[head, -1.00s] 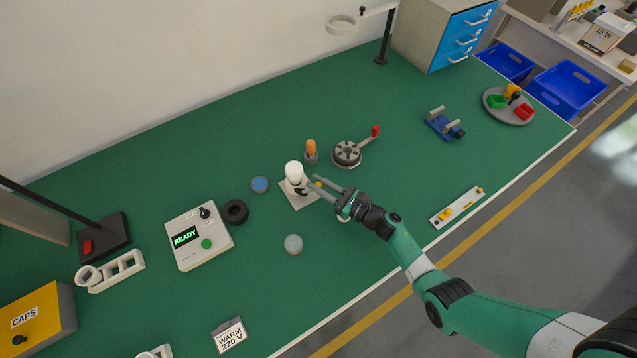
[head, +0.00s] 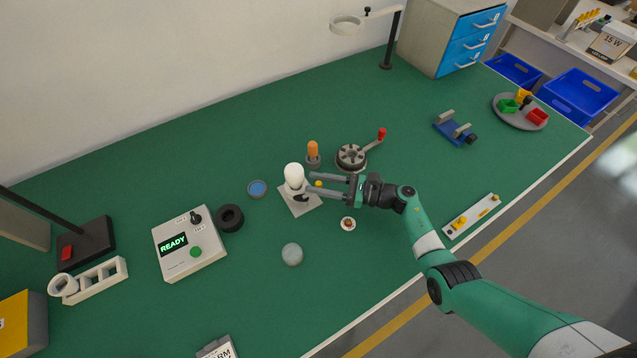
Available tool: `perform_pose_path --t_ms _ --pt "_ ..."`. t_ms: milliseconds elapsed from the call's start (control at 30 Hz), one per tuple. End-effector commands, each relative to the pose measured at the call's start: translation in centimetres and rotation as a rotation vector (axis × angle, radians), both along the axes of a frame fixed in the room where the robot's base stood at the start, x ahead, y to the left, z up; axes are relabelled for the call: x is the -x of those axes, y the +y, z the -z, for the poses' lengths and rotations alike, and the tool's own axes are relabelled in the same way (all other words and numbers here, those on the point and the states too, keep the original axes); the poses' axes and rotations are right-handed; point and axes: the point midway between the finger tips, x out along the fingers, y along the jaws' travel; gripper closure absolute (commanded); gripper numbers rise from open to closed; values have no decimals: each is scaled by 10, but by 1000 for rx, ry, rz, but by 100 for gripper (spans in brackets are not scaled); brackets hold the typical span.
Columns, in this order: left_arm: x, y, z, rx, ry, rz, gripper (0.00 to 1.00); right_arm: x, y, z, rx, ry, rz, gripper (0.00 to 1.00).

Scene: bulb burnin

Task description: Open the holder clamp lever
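The holder (head: 301,205) is a pale square plate on the green table with a white bulb (head: 293,174) upright on it. A small dark part, which may be the clamp lever (head: 301,197), shows at the bulb's foot. A yellow knob (head: 319,183) shows just right of the bulb, by the fingertips. My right gripper (head: 309,183) reaches in from the right, its two fingers parted and pointing left at the bulb and knob. I see nothing held between them; whether they touch anything is unclear. My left gripper is out of view.
An orange-topped peg (head: 313,152) and a round grey fixture with a red-knobbed handle (head: 351,157) stand behind the gripper. A small round white-and-brown piece (head: 347,224) lies below it. The READY box (head: 190,244) and black ring (head: 230,217) are left. The front table is mostly clear.

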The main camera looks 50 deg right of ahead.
Motion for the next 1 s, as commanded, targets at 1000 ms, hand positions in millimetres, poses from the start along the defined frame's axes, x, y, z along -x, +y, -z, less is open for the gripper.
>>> perform_pose_path --t_ms 1000 --pt "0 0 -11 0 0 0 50 98 -59 0 -1 -1 2 46"
